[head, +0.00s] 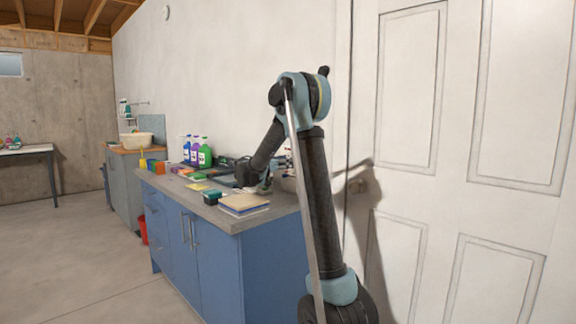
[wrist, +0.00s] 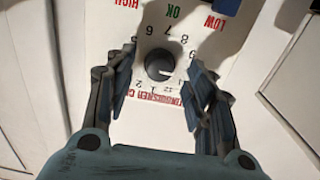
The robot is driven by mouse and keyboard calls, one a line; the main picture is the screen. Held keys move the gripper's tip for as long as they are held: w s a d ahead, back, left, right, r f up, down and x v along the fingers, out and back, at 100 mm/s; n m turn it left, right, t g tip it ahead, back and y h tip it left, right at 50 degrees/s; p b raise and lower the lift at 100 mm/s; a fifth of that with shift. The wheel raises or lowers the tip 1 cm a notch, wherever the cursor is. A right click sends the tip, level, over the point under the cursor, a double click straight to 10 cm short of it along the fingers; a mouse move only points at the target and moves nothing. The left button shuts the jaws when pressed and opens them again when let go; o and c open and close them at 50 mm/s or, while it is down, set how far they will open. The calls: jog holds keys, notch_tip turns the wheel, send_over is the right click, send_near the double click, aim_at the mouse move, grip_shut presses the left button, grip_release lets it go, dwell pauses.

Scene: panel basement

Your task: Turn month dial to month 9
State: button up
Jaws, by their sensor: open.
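The month dial (wrist: 160,64) is a round dark knob on a white panel, ringed by printed numbers that appear upside down in the wrist view. The 9 shows at the right of the ring, and the 12 and 1 are below the knob. A small pale mark shows at the knob's lower right; its exact heading is hard to tell. My gripper (wrist: 164,66) is open, with one finger on each side of the dial. I cannot tell whether either finger touches it. In the head view my gripper is low over the blue cabinet's counter, and the dial cannot be made out.
Red and green labels and a blue part (wrist: 227,5) lie beyond the dial. On the counter (head: 228,219) are a stack of boards (head: 243,205), coloured boxes and several bottles (head: 205,153). A white door (head: 412,90) stands at the right. The floor at left is clear.

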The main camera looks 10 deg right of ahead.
jog(key=shift+w+d, duration=0.35)
jog(key=shift+d, duration=0.15)
jog(key=c, duration=1.1)
jog(key=shift+o, duration=0.2)
jog(key=shift+n, duration=0.3)
jog(key=shift+w+a+n, duration=0.15)
jog(key=shift+n, duration=2.45)
